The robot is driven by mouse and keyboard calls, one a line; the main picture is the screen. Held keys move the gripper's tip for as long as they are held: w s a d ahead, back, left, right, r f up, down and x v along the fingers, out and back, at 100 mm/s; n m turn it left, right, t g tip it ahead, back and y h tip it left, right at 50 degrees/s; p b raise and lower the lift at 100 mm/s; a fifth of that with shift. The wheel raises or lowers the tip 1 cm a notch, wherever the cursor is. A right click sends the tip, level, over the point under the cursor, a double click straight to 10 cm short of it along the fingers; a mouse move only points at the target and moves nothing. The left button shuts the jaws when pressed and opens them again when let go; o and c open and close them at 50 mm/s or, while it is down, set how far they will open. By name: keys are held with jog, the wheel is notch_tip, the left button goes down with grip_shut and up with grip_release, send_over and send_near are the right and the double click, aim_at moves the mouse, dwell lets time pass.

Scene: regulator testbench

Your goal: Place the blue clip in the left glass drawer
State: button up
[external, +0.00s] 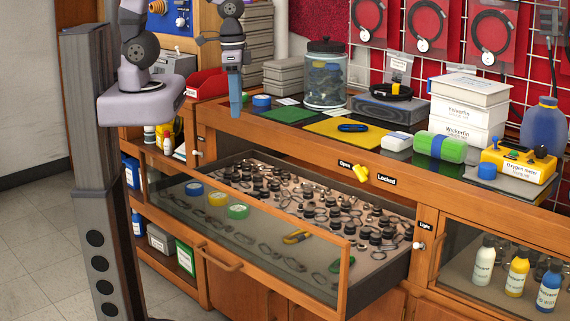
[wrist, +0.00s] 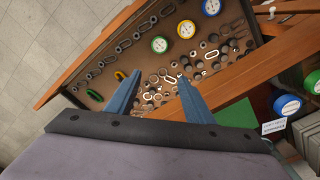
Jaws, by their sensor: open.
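The blue clip (external: 352,128) lies on a yellow mat (external: 350,131) on the bench top; the wrist view does not show it. The left glass drawer (external: 300,220) is pulled open below the bench top and also fills much of the wrist view. My gripper (external: 235,105) is above the left part of the bench, left of the blue clip and well apart from it. In the wrist view my gripper (wrist: 157,88) has its two blue fingers spread, with nothing held between them and the open drawer beyond.
The drawer holds a yellow clip (external: 297,237), a green clip (external: 335,265), tape rolls (external: 238,211) and many small fittings. Near the blue clip are a glass jar (external: 325,75), a dark case (external: 391,108) and a green roll (external: 440,147). A green mat (external: 288,114) lies left.

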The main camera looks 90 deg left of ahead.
jog(key=shift+o, duration=0.6)
jog(key=s, duration=0.3)
jog(key=shift+s+d+f, duration=0.1)
jog(key=shift+s+f, duration=0.05)
jog(key=shift+f, duration=0.25)
jog(key=t+p, duration=0.1)
jog(key=t, duration=0.3)
send_near(352, 125)
jog(key=shift+w+f, duration=0.1)
jog(key=shift+w, duration=0.2)
jog(key=shift+p+x, duration=0.45)
jog(key=shift+x, duration=0.6)
jog(key=shift+f, duration=0.1)
jog(key=shift+s+p+x, duration=0.2)
jog(key=shift+p+x, duration=1.15)
jog(key=shift+x, duration=1.15)
